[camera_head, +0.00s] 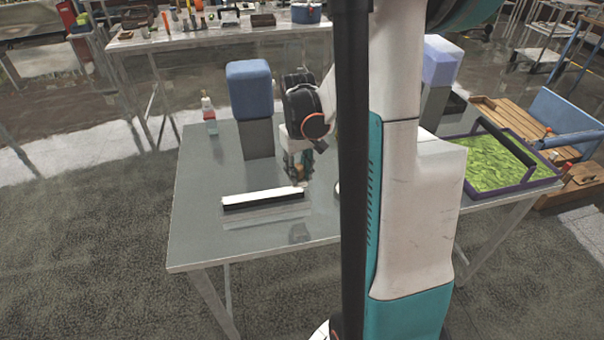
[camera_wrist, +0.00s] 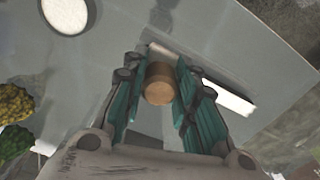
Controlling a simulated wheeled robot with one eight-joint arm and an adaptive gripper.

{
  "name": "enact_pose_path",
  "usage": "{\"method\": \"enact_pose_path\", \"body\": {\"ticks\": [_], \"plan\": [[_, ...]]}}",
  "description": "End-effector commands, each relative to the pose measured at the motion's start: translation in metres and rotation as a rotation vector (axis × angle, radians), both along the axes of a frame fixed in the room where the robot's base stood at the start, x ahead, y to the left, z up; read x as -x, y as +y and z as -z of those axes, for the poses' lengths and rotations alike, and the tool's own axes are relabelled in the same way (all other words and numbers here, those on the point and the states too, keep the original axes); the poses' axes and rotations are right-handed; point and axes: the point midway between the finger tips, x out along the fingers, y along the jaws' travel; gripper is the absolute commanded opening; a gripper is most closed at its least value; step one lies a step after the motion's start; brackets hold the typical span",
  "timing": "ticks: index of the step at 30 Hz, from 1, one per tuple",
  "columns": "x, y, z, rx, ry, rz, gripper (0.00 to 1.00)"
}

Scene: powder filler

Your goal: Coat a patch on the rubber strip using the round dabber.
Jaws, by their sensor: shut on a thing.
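The round dabber (camera_wrist: 159,86) shows in the wrist view as a light-brown wooden cylinder seen end-on. My gripper (camera_wrist: 160,77) is shut on it, one finger on each side. In the head view my gripper (camera_head: 299,173) points down beside the right end of the strip (camera_head: 262,197), which has a white top and a black front side. The strip also shows in the wrist view (camera_wrist: 233,100), running diagonally beyond the dabber and partly hidden by the right finger. The dabber's working face is hidden, and I cannot tell whether it touches the strip.
A round dish of white powder (camera_wrist: 65,14) lies at upper left in the wrist view. A blue-topped block (camera_head: 249,90) and a small red-and-white bottle (camera_head: 209,114) stand behind the strip. A purple-rimmed tray (camera_head: 505,190) is at right. The table's front left is clear.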

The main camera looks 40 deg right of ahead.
Motion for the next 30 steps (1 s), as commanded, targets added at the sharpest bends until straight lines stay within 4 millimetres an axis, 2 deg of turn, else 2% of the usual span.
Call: {"method": "enact_pose_path", "body": {"ticks": [1, 10, 30], "plan": [[-0.002, 0.001, -0.007, 0.000, 0.000, -0.001, 0.01], [-0.009, 0.004, -0.031, 0.000, 0.000, -0.003, 0.01], [-0.010, 0.004, -0.032, 0.000, 0.000, -0.003, 0.01]]}}
